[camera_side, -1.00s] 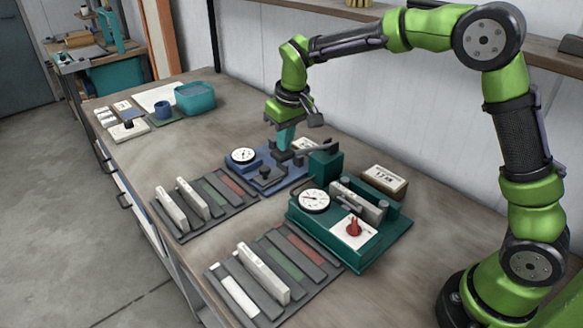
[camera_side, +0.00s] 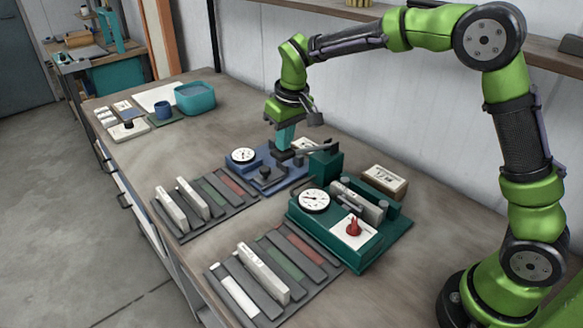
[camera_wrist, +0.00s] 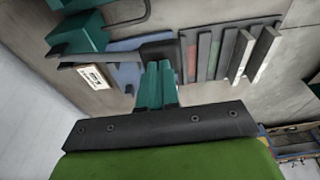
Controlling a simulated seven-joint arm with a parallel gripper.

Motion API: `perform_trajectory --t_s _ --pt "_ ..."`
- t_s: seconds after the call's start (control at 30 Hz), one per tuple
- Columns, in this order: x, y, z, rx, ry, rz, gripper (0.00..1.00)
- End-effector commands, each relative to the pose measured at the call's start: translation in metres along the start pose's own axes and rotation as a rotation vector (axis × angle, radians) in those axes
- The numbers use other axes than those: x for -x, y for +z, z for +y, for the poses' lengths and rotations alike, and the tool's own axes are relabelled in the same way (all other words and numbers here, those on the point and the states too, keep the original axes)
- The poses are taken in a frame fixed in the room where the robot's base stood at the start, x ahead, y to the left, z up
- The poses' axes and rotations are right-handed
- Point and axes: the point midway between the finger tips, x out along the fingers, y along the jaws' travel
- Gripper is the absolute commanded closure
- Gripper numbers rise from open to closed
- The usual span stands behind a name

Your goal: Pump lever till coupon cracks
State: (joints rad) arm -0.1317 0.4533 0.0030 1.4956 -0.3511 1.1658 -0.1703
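My gripper (camera_side: 283,152) points down at the end of the pump lever (camera_side: 314,148), a dark bar reaching from the dark green pump block (camera_side: 326,163). In the wrist view its teal fingers (camera_wrist: 159,67) are close together, with their tips at the dark lever (camera_wrist: 115,57). Whether they grip the lever or only touch it is hidden. A grey coupon (camera_side: 360,204) lies across the green test rig (camera_side: 322,232), behind its round white gauge (camera_side: 314,199). It looks whole, though fine cracks would be too small to see. A red knob (camera_side: 353,227) sits on the rig's front panel.
A blue fixture with a gauge (camera_side: 243,155) stands left of the pump. Two slotted racks (camera_side: 238,214) with pale, green and red strips lie in front. A labelled box (camera_side: 385,181) is behind the rig. A teal bin (camera_side: 195,98) stands at the far left.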

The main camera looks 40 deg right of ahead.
Motion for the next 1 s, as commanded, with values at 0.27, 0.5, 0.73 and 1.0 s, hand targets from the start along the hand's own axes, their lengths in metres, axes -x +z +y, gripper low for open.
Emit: perform_trajectory --t_s 0.27,0.5,0.73,1.0 --pt "-0.027 0.006 0.001 -0.001 0.002 -0.005 1.0" --pt "-0.045 0.009 0.002 -0.002 0.003 -0.003 1.0" --pt "-0.027 0.005 0.002 -0.002 0.003 0.002 1.0" --pt "0.005 -0.001 0.001 -0.001 0.001 0.001 1.0"
